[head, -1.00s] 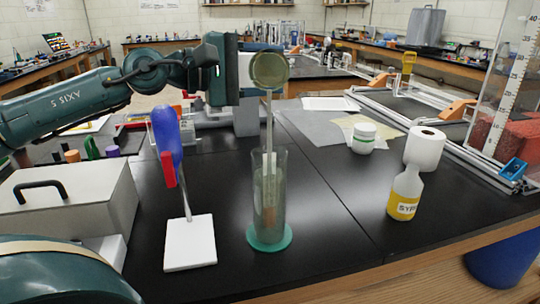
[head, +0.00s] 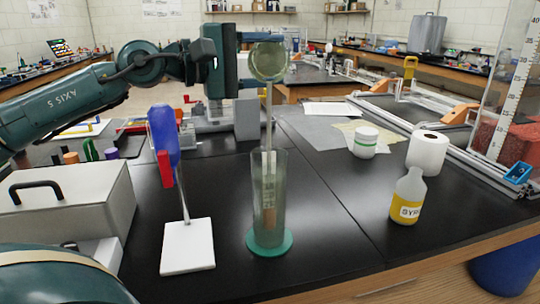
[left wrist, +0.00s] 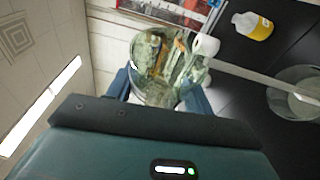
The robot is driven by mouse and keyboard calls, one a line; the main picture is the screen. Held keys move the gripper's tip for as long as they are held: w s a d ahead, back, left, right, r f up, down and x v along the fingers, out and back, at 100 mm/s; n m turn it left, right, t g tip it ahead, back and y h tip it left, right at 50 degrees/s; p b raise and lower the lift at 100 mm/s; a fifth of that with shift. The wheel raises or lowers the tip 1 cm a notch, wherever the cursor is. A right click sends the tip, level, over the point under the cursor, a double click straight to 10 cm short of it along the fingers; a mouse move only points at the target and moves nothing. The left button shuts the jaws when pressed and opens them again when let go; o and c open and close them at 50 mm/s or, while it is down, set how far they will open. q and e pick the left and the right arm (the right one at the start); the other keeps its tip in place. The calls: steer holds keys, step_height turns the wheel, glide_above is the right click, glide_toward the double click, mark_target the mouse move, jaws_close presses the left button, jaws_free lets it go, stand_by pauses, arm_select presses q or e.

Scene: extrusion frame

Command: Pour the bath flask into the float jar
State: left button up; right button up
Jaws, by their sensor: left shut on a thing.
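My left gripper (head: 250,62) is shut on a round, clear greenish glass flask (head: 268,60), held high above the bench. The flask also shows between the fingers in the left wrist view (left wrist: 152,75). Directly below it stands a tall clear glass jar (head: 284,200) on a round green base, upright. The jar shows at the right edge in the left wrist view (left wrist: 300,105). A thin pale column (head: 268,120) runs from just under the flask into the jar; I cannot tell whether it is a stem or liquid. A white and brown piece is inside the jar. My right gripper is not in view.
A grey box (head: 75,205) is farther left. A yellow syrup bottle (head: 407,197), paper roll (head: 428,152) and white tub (head: 366,141) stand right. Bare black bench surrounds the jar.

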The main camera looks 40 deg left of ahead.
arm_select(q)
steer(key=shift+s+r, duration=0.1)
steer(key=shift+r, duration=0.15)
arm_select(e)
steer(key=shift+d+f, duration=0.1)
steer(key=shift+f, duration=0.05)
arm_select(q)
steer(key=shift+m+b, duration=0.3)
steer(key=shift+d, duration=0.1)
steer(key=shift+r+b, duration=0.1)
steer(key=shift+b, duration=0.35)
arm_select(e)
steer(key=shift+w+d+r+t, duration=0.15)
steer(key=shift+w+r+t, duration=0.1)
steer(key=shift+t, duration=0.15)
